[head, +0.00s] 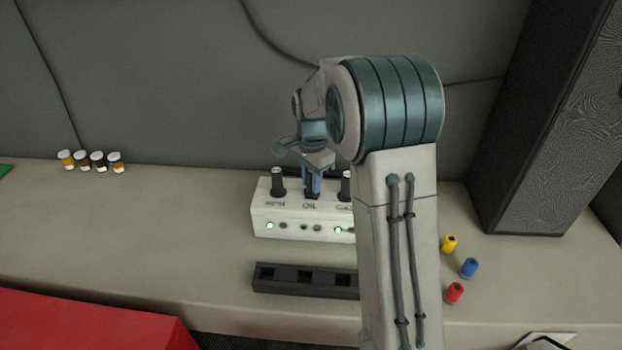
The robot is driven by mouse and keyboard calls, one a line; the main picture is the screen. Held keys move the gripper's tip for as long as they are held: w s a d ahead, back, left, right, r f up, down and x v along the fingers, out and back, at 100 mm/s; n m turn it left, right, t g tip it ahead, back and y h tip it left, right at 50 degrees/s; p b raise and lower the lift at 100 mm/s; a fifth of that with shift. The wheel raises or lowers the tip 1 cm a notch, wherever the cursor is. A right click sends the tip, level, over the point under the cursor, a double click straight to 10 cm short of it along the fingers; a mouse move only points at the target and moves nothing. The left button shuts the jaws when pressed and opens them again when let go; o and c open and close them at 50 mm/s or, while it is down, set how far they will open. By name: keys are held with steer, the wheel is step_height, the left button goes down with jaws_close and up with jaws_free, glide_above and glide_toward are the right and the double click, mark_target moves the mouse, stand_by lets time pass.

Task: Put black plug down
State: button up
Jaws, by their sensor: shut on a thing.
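A white box (287,217) with labelled sockets and green lights stands on the bench. Black plugs stand upright in its top: one at the left (278,182) and one at the right (345,186), the right one partly hidden by my arm. My gripper (313,186) points down over the middle position, marked "OIL". It is shut on a black plug (312,195), of which only the lower part shows, at the box top. I cannot tell whether this plug is seated in the box or just above it.
A black holder (290,280) with several square recesses lies in front of the box. Yellow (449,243), blue (468,268) and red (454,293) caps stand to the right. Small jars (97,161) stand at the back left. A dark tall block (535,130) is at the right. The bench's left is mostly clear.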

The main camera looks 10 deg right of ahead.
steer(key=shift+f, duration=0.35)
steer(key=o, duration=0.8)
steer(key=shift+o, duration=0.2)
step_height(320, 180, up, 13)
steer(key=shift+f+b, duration=0.2)
steer(key=shift+b, duration=0.2)
steer(key=s+f+n+t, duration=0.1)
steer(key=s+n, duration=0.5)
steer(key=s, duration=0.8)
steer(key=s+f+n+t, duration=0.2)
steer(key=s+n, duration=0.4)
steer(key=s, duration=0.8)
steer(key=shift+f+n, duration=0.4)
steer(key=shift+f, duration=0.45)
